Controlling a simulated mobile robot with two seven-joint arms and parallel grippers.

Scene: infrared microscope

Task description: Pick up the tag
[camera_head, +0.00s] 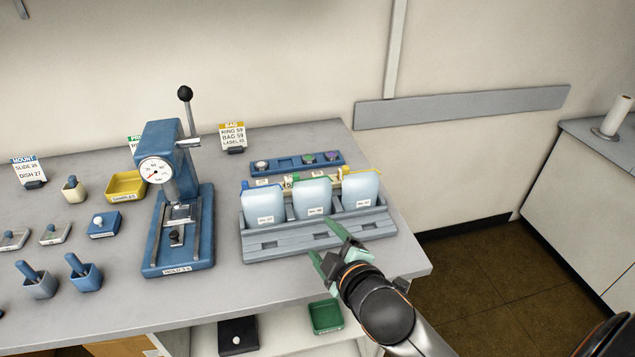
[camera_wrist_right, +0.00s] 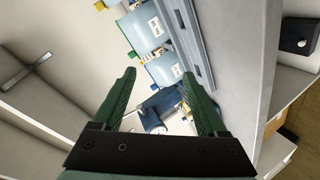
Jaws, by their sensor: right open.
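Several small coloured tag-like pieces, among them a green one (camera_head: 289,183) and a yellow one (camera_head: 344,172), show behind the pale blue bags; I cannot tell which is the tag. The bags, left (camera_head: 264,206), middle (camera_head: 312,199) and right (camera_head: 360,190), stand in a grey-blue rack (camera_head: 270,244) and carry white printed labels. My right gripper (camera_head: 325,240) is open and empty at the rack's front right edge. In the right wrist view its green fingers (camera_wrist_right: 158,78) are spread, with bags beyond. My left gripper is out of view.
A blue press with a dial (camera_head: 158,172) stands left of the rack. A blue strip with round pieces (camera_head: 298,163) lies behind it. Yellow tray (camera_head: 126,186), small cups and dishes fill the left. A shelf below holds a green bin (camera_head: 326,316).

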